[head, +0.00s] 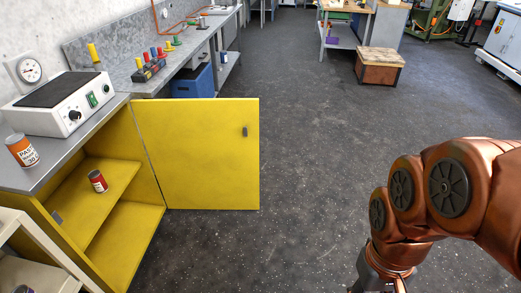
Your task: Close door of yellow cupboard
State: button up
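The yellow cupboard (151,240) stands at the left under a grey worktop. Its yellow door (195,155) stands wide open, swung out to the right over the floor. A small dark handle (246,132) is near the door's free edge. The cupboard's inside and shelf show, with a small red can (98,181) on the shelf. Another dark handle (57,217) shows on a yellow panel at the cupboard's left. My gripper (378,286) is at the bottom edge, right of the door and apart from it. Its fingertips are cut off, so its opening is hidden.
A hotplate-like device (68,103) and an orange-labelled can (22,150) stand on the worktop. A pale shelf unit (28,275) is at the bottom left. A blue bin (192,82) is behind the door. The dark floor between door and arm is clear.

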aim_at(201, 157)
jog(key=z, duration=0.2)
jog(key=i, duration=5.2)
jog(key=u, duration=4.35)
jog(key=i, duration=1.05)
jog(key=u, duration=0.15)
